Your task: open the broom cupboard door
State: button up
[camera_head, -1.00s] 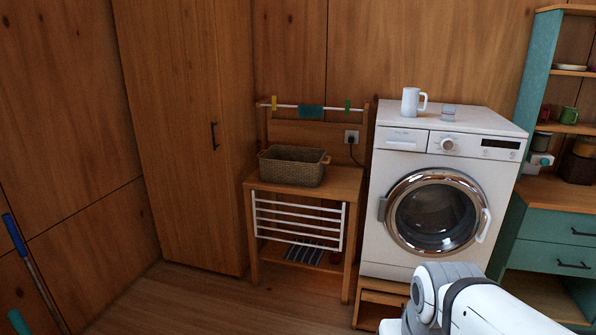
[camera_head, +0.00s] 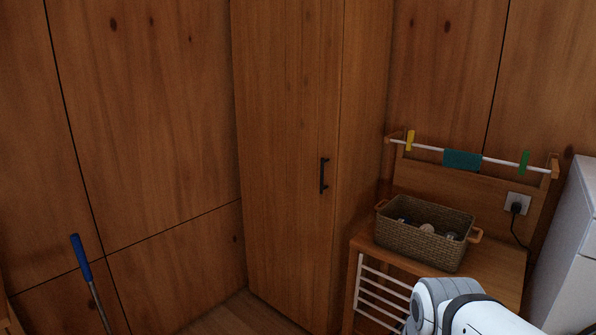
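The broom cupboard (camera_head: 285,130) is a tall, narrow wooden cupboard in the corner, in the middle of the head view. Its door is shut. A dark vertical bar handle (camera_head: 323,175) sits near the door's right edge. Part of my white and grey arm shows at the lower right, in front of the wooden stand. My gripper is out of view, so its state and what it may hold are hidden.
A wooden stand (camera_head: 507,258) with a wicker basket (camera_head: 425,246) and a rail with pegs and a teal cloth (camera_head: 462,160) stands right of the cupboard. The white washing machine (camera_head: 575,240) is at the right edge. A blue-handled pole (camera_head: 81,257) leans at the left.

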aim_at(287, 55)
jog(key=u, duration=0.5)
jog(key=i, duration=1.55)
jog(key=u, duration=0.45)
jog(key=k, duration=0.9)
jog(key=u, duration=0.1)
jog(key=i, duration=0.9)
jog(key=z, duration=0.05)
